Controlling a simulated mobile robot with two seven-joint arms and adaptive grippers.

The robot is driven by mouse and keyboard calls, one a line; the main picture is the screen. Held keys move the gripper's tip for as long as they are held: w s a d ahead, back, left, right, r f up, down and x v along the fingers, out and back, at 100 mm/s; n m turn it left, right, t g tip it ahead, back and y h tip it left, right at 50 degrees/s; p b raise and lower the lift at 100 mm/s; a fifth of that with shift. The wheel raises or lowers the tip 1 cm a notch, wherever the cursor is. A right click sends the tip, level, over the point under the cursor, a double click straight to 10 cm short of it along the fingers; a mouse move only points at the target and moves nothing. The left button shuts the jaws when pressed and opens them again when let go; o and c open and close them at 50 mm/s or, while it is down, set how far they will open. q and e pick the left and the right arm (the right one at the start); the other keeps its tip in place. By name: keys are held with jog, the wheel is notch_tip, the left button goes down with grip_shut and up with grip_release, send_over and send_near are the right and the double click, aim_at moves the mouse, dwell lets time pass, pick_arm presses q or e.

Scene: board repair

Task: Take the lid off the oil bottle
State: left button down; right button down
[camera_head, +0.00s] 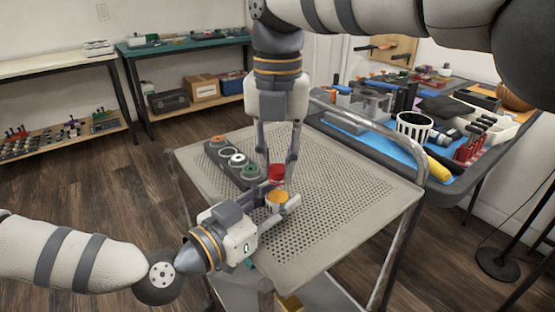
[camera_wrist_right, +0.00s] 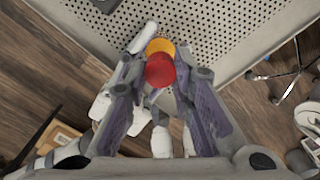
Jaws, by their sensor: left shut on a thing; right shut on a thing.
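The oil bottle (camera_head: 278,202), its visible part yellow-orange, is over the perforated cart top, with my left gripper (camera_head: 275,208) shut around it from the left. The red lid (camera_head: 277,173) is directly above the bottle, between the fingers of my right gripper (camera_head: 276,178), which points down and is shut on it. In the right wrist view the red lid (camera_wrist_right: 160,71) sits between the fingertips and partly covers the yellow bottle (camera_wrist_right: 161,47). The bottle's lower part is hidden by the left gripper.
A dark holder (camera_head: 219,158) with several ringed round pieces stands on the cart (camera_head: 345,170), left of my right gripper. The cart top is clear to the right. A metal rail (camera_head: 402,225) edges it. A cluttered workbench (camera_head: 400,157) with a blue mat stands behind right.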

aim_at(277, 168)
jog(key=shift+r, duration=0.15)
jog(key=shift+r, duration=0.95)
jog(key=shift+r, duration=0.1)
notch_tip(277, 168, up, 4)
jog(key=shift+f, duration=0.1)
pick_arm(q)
jog(key=c, duration=1.1)
grip_release()
jog(key=shift+o, duration=0.2)
jog(key=shift+a, duration=0.1)
